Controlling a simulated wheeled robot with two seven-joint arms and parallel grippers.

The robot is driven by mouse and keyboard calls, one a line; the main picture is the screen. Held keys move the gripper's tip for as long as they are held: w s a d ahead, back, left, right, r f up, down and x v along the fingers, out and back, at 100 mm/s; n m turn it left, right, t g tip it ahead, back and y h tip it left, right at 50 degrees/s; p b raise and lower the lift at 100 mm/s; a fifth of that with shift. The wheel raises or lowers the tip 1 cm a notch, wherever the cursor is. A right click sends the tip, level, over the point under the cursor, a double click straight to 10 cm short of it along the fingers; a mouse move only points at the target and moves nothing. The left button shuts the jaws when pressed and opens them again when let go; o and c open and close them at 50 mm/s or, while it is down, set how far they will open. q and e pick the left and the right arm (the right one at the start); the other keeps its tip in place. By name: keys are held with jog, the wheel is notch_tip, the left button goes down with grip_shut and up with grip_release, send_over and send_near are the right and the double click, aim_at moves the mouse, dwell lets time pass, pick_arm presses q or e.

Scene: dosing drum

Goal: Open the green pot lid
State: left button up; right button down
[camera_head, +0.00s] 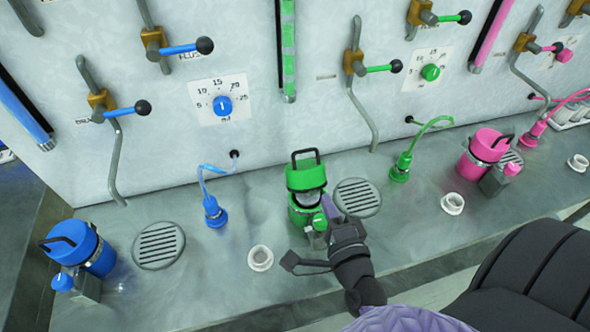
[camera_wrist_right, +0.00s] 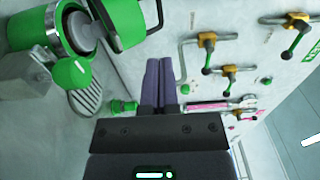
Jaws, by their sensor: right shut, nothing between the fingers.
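The green pot (camera_head: 301,218) stands on the bench in the head view. Its green lid (camera_head: 306,177) with a black handle is tilted up at the back, and the pot's pale inside shows below it. The wrist view also shows the pot (camera_wrist_right: 35,28) at upper left, with the lid (camera_wrist_right: 122,22) swung away from the mouth. A green knob (camera_head: 320,221) sits at the pot's front. My right gripper (camera_head: 331,208) is beside the pot's right front; its purple fingers are shut and empty. Whether they touch the pot is unclear. My left gripper is out of view.
A round drain grate (camera_head: 358,198) lies right of the pot, and a white cup-like ring (camera_head: 260,258) lies to its front left. A green hose fitting (camera_head: 400,170) stands farther right. Blue (camera_head: 88,250) and pink (camera_head: 484,150) pots stand at either side. Levers line the wall.

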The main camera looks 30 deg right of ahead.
aim_at(309, 168)
jog(key=x, duration=1)
jog(key=shift+w, duration=0.2)
jog(key=shift+w+d, duration=0.1)
jog(key=shift+w, duration=0.4)
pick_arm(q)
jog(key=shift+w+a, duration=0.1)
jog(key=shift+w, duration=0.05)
